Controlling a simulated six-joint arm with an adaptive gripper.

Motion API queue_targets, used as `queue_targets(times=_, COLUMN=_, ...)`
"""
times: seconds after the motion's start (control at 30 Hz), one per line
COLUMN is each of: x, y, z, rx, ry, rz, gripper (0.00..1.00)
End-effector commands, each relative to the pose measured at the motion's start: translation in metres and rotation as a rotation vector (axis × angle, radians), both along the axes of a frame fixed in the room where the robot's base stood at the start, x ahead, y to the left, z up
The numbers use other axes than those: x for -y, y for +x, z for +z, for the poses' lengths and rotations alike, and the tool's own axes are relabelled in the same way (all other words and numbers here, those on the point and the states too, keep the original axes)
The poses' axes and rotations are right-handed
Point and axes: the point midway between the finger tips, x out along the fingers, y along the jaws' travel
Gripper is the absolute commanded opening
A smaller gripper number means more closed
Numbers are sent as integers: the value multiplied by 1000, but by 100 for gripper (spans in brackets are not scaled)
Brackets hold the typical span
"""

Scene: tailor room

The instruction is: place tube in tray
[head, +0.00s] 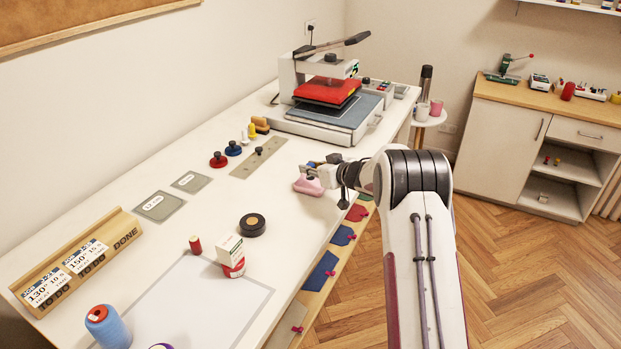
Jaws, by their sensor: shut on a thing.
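My gripper (314,171) is at the right edge of the white table, reaching in from the right. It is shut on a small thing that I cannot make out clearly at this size. A pink block-like object (307,186) shows right at the fingertips, at or just above the table top. I cannot tell whether it touches the fingers. No tube can be told for certain. No plain tray is clear either; a flat grey-green plate (246,169) with a dark knob lies left of my gripper.
A heat press (325,100) stands at the back. Red (218,160) and blue (233,148) knobbed pieces lie left. Nearer are black tape (252,225), a red-white box (231,255), a red spool (195,245), a blue thread cone (107,327) and a wooden card holder (75,262).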

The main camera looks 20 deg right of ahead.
Motion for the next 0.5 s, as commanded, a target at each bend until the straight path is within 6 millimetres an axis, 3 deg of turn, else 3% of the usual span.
queue_targets(times=0.5, x=0, y=0, z=-37, rx=0, ry=1, rz=-1, gripper=0)
